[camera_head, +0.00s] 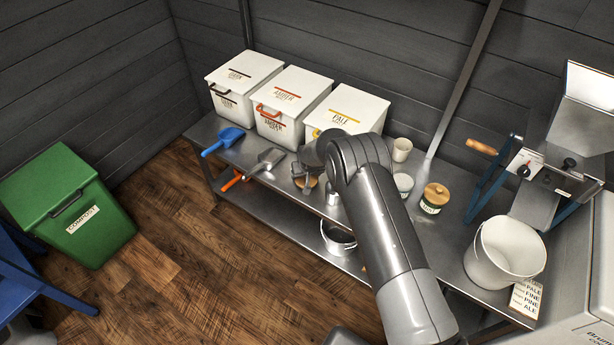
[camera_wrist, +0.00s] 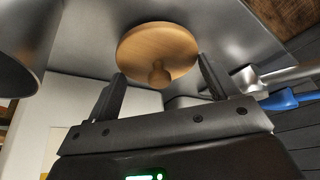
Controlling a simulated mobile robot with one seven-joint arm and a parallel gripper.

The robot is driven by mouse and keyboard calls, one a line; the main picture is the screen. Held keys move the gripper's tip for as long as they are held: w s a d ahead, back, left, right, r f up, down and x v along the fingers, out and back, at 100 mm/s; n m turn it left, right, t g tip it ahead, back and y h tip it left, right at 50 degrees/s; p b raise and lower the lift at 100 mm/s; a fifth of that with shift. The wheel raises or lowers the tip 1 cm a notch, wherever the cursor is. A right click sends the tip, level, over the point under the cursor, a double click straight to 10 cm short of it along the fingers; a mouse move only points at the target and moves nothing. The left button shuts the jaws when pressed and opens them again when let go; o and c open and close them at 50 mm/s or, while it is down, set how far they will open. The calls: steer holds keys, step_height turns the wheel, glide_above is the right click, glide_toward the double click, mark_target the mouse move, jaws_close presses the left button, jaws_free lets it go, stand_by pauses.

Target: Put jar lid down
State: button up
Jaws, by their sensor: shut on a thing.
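The jar lid (camera_wrist: 152,43) is a round, light wooden disc with a small knob. In the wrist view its knob lies between the two fingers of my gripper (camera_wrist: 165,82), which is shut on the lid. In the head view my gripper (camera_head: 307,184) is low over the steel bench, and part of the lid (camera_head: 312,181) shows beside it. I cannot tell whether the lid touches the bench. A jar (camera_head: 403,184) without a lid stands right of my arm. Another jar (camera_head: 431,203) wears a wooden lid.
White malt bins (camera_head: 285,105) line the back of the bench (camera_head: 455,242). A blue scoop (camera_head: 222,140) and a metal scoop (camera_head: 265,162) lie left of my gripper. A metal vessel (camera_wrist: 20,55) is close by. A cup (camera_head: 401,149), white bucket (camera_head: 490,265) and mill (camera_head: 540,180) stand right.

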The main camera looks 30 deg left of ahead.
steer(key=shift+w+f, duration=0.2)
steer(key=shift+f, duration=0.65)
steer(key=o, duration=0.9)
steer(key=shift+f, duration=0.1)
steer(key=v, duration=1.2)
